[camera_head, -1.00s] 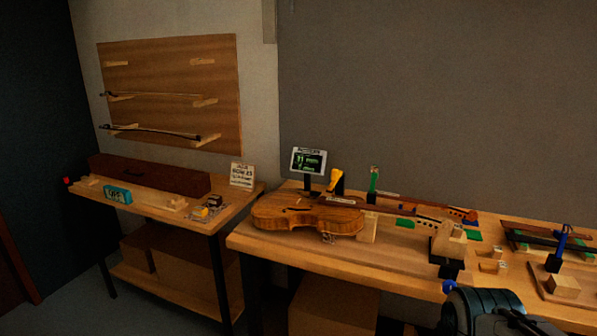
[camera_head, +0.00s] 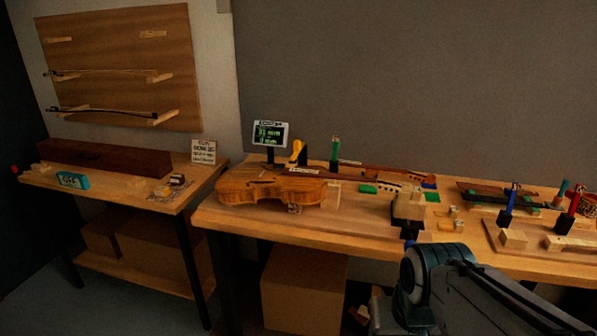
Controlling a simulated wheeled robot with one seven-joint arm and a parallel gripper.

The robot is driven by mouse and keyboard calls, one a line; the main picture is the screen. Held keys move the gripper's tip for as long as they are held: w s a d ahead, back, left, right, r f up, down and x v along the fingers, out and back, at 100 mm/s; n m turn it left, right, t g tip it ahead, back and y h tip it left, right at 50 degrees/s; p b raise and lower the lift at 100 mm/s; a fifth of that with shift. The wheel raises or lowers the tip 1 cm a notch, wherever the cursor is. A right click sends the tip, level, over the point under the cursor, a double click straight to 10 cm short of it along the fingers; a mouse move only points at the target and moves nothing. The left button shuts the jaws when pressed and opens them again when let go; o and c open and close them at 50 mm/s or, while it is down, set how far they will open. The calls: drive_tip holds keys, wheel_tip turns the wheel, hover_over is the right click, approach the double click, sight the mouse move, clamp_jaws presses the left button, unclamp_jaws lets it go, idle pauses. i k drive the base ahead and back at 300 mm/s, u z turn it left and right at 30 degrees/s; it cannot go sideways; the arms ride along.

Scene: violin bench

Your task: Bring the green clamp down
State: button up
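The green clamp (camera_head: 335,149) stands upright at the back of the workbench (camera_head: 300,225), against the grey wall. Its lower end is dark, and it is partly behind the violin's neck end. The violin (camera_head: 268,188) lies in front of it and to its left, with a yellow clamp (camera_head: 296,151) upright behind the body. Part of my arm shows at the bottom right, in front of the bench. My gripper's fingers are not in view.
A blue clamp (camera_head: 509,203) and a red clamp (camera_head: 568,213) stand at the right among wooden blocks. A small screen (camera_head: 270,134) stands behind the violin. A side table (camera_head: 140,198) with a long brown case (camera_head: 105,157) is at the left. The bench's front strip is mostly clear.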

sight(335, 137)
drive_tip(key=z, duration=0.1)
drive_tip(key=i, duration=1.1)
drive_tip(key=z, duration=0.25)
